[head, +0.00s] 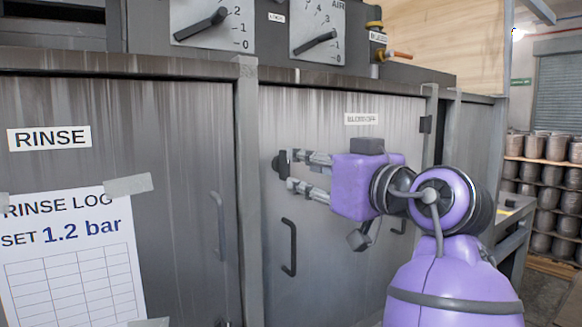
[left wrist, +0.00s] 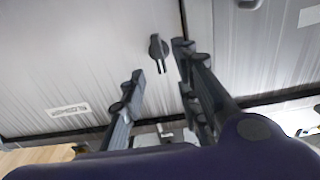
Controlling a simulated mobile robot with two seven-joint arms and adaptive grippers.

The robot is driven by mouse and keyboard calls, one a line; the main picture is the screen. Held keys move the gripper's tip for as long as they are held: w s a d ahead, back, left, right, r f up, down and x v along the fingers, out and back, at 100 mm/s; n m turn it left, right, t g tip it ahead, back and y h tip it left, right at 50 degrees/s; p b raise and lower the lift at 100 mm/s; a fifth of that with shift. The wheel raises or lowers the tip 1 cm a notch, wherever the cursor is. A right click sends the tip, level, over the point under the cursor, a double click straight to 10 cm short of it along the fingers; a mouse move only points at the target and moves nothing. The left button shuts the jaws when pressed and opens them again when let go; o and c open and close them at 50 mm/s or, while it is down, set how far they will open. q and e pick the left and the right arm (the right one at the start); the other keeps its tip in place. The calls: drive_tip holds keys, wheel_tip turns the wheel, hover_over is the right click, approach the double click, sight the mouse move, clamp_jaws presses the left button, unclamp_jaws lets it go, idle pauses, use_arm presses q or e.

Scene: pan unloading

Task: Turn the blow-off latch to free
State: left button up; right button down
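The blow-off latch (head: 281,163) is a small dark knob on the grey door under the blow-off label (head: 361,118), near the door's left edge. In the left wrist view the latch (left wrist: 157,47) has a round base and a narrow lever pointing down the picture. My left gripper (head: 291,171) is open, its fingers reaching left across the door to the latch. In the left wrist view the gripper's fingertips (left wrist: 159,60) stand apart on either side of the latch. Whether either finger touches it is not clear. My right gripper is in neither view.
Below the latch is a dark door handle (head: 288,247). A post (head: 248,180) divides this door from the rinse door (head: 190,130), which carries a taped log sheet (head: 75,260). Dials (head: 318,35) sit above. Shelves of containers (head: 545,175) stand far right.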

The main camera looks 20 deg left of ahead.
sight(288, 163)
use_arm(q)
drive_tip(key=p+x, duration=0.1)
drive_tip(key=x, duration=0.5)
drive_tip(key=shift+w+a, duration=0.2)
drive_tip(key=shift+a, duration=0.1)
clamp_jaws()
